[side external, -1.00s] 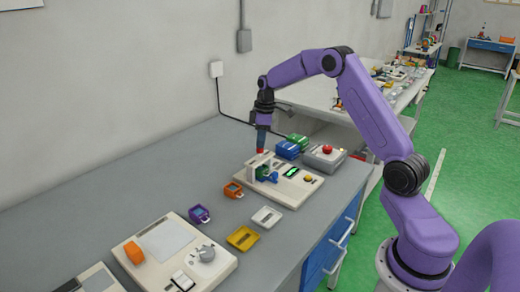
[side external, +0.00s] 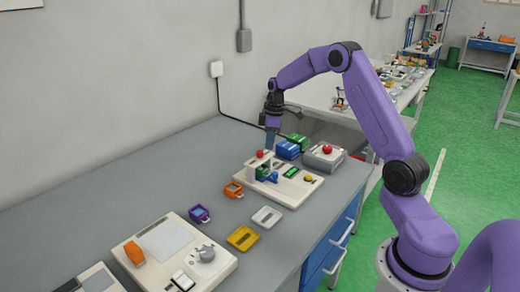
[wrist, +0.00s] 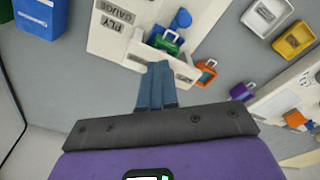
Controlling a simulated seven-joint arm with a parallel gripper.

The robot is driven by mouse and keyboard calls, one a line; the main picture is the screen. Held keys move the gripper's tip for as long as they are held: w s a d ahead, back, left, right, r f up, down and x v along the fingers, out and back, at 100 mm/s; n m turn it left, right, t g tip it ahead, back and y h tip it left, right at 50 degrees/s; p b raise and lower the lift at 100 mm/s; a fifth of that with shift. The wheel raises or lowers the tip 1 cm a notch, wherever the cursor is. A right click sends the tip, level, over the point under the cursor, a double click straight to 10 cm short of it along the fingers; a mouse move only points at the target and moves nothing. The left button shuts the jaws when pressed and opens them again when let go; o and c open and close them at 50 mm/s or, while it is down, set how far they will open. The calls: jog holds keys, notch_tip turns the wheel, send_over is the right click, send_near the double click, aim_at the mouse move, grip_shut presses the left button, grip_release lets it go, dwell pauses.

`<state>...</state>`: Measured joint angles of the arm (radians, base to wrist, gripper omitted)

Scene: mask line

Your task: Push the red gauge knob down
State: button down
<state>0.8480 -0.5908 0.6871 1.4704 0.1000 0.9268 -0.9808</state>
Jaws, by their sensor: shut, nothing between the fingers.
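The red gauge knob (side external: 260,154) is a small red ball on top of the white upright of the cream ply gauge station (side external: 299,192). A green and blue part (side external: 264,174) sits at the upright's foot; it also shows in the wrist view (wrist: 166,41). My gripper (side external: 270,148) is shut and empty, pointing down just right of and behind the knob, seemingly apart from it. In the wrist view its blue fingers (wrist: 157,66) lie over the edge of the cream station (wrist: 110,45). The red knob cannot be made out in the wrist view.
Blue and green bins (side external: 288,149) and a grey box with a red button (side external: 325,156) stand behind the station. Orange (side external: 233,190) and purple (side external: 199,214) parts and white (side external: 267,217) and yellow (side external: 243,238) trays lie in front.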

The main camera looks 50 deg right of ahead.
notch_tip(320, 180, up, 17)
jog(key=s+d, duration=0.1)
jog(key=shift+s+r, duration=0.15)
dwell(0.5)
jog(key=s+a+f+n, duration=0.15)
jog(key=s+a, duration=0.45)
jog(key=a, duration=0.6)
jog(key=s+a+f+n, duration=0.1)
jog(key=s+a+f, duration=0.1)
jog(key=s+a, duration=0.75)
jog(key=s+a+f+n, duration=0.1)
jog(key=s+a+f, duration=0.1)
jog(key=s, duration=0.8)
jog(key=s+a+f+n, duration=0.1)
jog(key=s+a+f, duration=0.2)
jog(key=s, duration=0.7)
notch_tip(320, 180, down, 2)
jog(key=shift+f+g, duration=0.1)
jog(key=shift+g, duration=0.3)
jog(key=shift+n, duration=0.25)
